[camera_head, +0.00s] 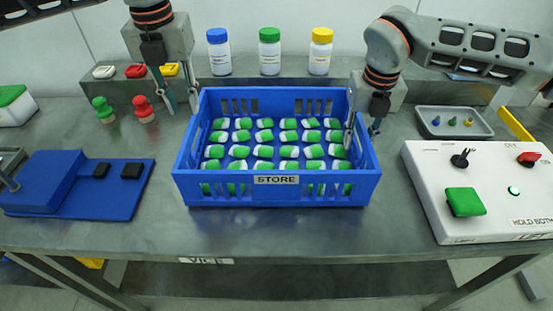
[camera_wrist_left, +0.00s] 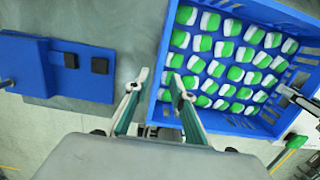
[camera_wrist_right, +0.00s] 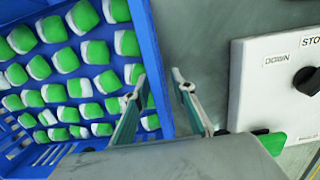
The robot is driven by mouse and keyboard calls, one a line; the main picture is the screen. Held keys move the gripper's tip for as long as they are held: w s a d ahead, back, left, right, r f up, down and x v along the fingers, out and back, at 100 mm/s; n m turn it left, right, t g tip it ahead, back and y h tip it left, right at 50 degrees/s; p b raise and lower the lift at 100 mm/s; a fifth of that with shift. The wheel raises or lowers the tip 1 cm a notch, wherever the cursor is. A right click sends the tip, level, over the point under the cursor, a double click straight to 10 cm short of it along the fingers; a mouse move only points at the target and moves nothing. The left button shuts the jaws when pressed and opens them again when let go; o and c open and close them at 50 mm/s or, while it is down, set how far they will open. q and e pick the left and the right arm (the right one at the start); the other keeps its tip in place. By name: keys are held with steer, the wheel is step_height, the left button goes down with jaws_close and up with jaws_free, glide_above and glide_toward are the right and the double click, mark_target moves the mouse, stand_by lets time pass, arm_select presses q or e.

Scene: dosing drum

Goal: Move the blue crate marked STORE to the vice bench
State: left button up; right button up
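The blue crate marked STORE (camera_head: 275,194) stands level on the metal bench with the VICE label (camera_head: 206,261) on its front edge. It is filled with several green-and-white packs. My left gripper (camera_head: 182,104) is at the crate's left wall; in the left wrist view its fingers (camera_wrist_left: 156,75) are apart, one on each side of the wall. My right gripper (camera_head: 363,132) is at the right wall; in the right wrist view its fingers (camera_wrist_right: 158,80) are apart, astride that wall. Whether any finger touches the crate cannot be told.
A blue vice plate (camera_head: 120,188) lies left of the crate. A white control box (camera_head: 485,190) with a green button stands right. Three bottles (camera_head: 270,52) stand behind. Red and green knobs (camera_head: 143,108) are at the back left, a grey tray (camera_head: 430,125) at the back right.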

steer(key=shift+r, duration=0.1)
arm_select(q)
step_height(320, 180, up, 4)
steer(key=shift+s+f, duration=0.15)
arm_select(e)
steer(key=r, duration=0.8)
steer(key=s+r, duration=0.1)
steer(key=r, duration=0.2)
steer(key=shift+s+r, duration=0.1)
steer(key=shift+r, duration=0.3)
